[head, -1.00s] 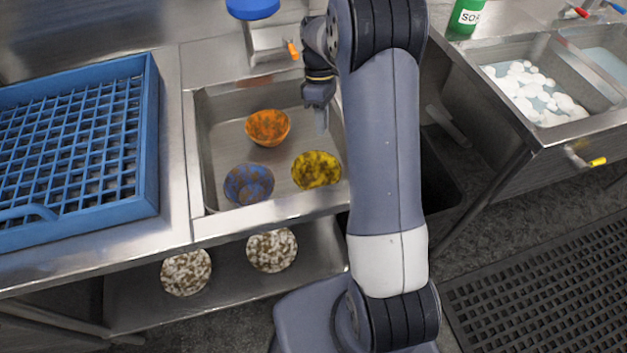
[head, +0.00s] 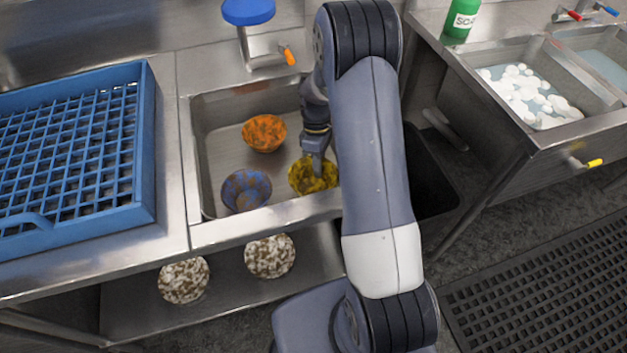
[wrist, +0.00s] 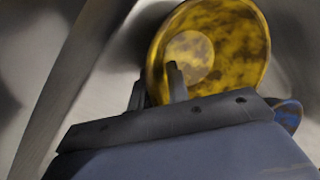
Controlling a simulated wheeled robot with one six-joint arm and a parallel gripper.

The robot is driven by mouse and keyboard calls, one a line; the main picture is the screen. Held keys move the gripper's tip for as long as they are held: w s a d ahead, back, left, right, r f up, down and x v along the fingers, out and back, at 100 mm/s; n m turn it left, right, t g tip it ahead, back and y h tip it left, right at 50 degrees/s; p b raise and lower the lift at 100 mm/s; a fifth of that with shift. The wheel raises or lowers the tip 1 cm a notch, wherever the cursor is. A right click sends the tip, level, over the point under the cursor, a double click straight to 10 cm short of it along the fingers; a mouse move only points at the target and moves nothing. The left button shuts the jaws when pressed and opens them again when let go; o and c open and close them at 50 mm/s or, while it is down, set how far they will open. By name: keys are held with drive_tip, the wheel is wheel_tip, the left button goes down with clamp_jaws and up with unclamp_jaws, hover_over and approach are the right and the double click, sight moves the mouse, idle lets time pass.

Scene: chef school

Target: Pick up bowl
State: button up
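A yellow bowl (head: 309,178) with dark blotches stands in the right front part of the sink basin. My gripper (head: 317,168) is down at this bowl, and my arm hides part of the basin to its right. In the wrist view the yellow bowl (wrist: 225,40) shows its inside. The fingers of my gripper (wrist: 156,80) stand apart at its rim, one over the inside and one outside. I cannot tell whether either touches. An orange bowl (head: 264,133) and a blue-brown bowl (head: 246,190) also stand in the basin; the blue one shows partly in the wrist view (wrist: 289,112).
A blue rack (head: 146,150) stands on the counter left of the basin. A tap with an orange handle (head: 289,56) stands behind it. Two speckled white-brown bowls (head: 184,279) (head: 270,257) are on the lower shelf. A soapy sink (head: 525,92) is at the right.

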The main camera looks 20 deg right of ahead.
clamp_jaws()
idle(0.4)
